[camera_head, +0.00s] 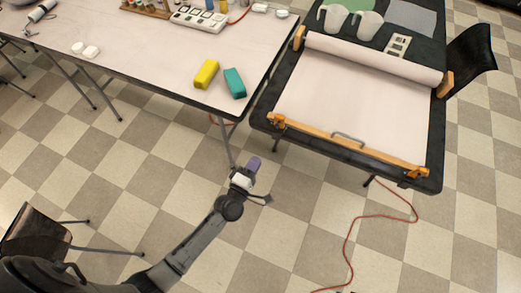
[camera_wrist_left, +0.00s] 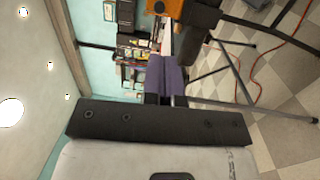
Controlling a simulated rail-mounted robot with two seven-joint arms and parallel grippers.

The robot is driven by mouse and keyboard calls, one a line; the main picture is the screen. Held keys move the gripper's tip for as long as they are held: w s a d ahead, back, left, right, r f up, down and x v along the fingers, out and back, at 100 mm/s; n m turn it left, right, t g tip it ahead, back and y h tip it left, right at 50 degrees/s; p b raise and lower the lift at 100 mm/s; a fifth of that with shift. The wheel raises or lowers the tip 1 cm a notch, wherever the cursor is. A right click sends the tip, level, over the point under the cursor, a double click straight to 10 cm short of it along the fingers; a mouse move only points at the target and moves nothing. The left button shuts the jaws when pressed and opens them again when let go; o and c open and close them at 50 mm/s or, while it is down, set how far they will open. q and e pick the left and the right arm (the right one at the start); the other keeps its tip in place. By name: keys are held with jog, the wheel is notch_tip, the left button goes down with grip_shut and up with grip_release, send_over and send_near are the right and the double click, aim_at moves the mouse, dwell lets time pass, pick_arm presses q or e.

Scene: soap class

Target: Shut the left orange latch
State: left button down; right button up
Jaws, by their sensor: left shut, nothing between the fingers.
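The left orange latch (camera_head: 277,121) sits at the left end of the wooden bar (camera_head: 345,143) on the near edge of the black table (camera_head: 436,184). I cannot tell how far the latch is closed. Another orange latch (camera_head: 419,172) is at the bar's right end. My left gripper (camera_head: 253,164), with purple fingers, is shut and empty, in front of and below-left of the left latch in the head view, apart from it. In the left wrist view the fingers (camera_wrist_left: 166,76) are together, and an orange part (camera_wrist_left: 190,12) shows beyond them at the top. My right gripper is not in view.
A white sheet (camera_head: 350,95) from a roll (camera_head: 375,58) covers the black table. A metal handle (camera_head: 347,138) stands on the bar. A white table (camera_head: 150,52) with yellow (camera_head: 206,74) and teal blocks (camera_head: 235,83) is at left. A red cable (camera_head: 350,250) lies on the floor.

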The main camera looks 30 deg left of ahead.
aim_at(276, 127)
pick_arm(q)
jog(key=w, duration=0.4)
jog(key=w+b, duration=0.1)
jog(key=w, duration=0.3)
jog(key=w+r+b, duration=0.1)
jog(key=w, duration=0.4)
jog(key=shift+d, duration=0.25)
